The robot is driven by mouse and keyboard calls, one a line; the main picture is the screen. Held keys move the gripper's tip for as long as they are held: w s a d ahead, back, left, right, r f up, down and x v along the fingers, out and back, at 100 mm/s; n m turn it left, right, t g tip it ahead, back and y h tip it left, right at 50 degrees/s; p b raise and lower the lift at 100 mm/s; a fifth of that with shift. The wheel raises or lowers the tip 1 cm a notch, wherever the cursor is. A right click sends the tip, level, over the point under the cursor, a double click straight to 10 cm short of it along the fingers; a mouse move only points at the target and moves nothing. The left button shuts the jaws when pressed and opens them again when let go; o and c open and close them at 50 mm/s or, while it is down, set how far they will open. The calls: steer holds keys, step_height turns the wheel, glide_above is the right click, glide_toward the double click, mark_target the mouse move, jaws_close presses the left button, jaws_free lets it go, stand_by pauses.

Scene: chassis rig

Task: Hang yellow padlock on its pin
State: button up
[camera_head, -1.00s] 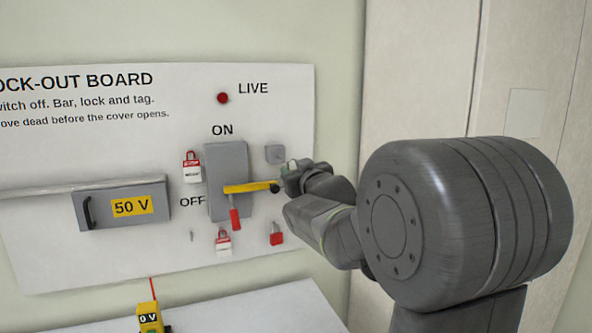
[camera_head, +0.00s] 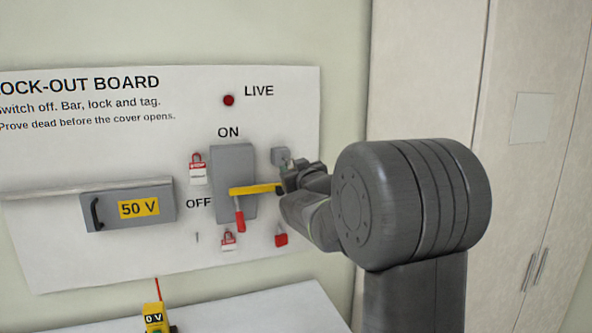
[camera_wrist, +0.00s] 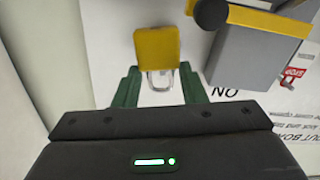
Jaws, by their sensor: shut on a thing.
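The yellow padlock (camera_wrist: 157,48) shows in the wrist view, its pale shackle on the side towards my gripper (camera_wrist: 160,76). The green fingers are shut on it, one at each side. In the head view my gripper (camera_head: 287,172) is at the board, just right of the grey switch box, and the padlock cannot be made out there. A small bare pin (camera_head: 197,237) sticks out of the board at lower left, below OFF; my gripper is up and to the right of it.
A yellow bar (camera_head: 252,190) crosses the grey switch box (camera_head: 232,160), with a red handle (camera_head: 240,220) hanging below. A small grey block (camera_head: 280,155) is beside my gripper. A yellow meter (camera_head: 154,318) stands below.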

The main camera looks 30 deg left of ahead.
steer(key=shift+p+x, duration=0.35)
steer(key=shift+x, duration=0.7)
steer(key=shift+w+a+f+b, duration=0.25)
steer(key=shift+w+a+b, duration=0.1)
steer(key=shift+w+a, duration=0.2)
steer(key=shift+a, duration=0.1)
steer(key=o, duration=1.1)
steer(key=b+v, duration=0.3)
steer(key=v, duration=1.1)
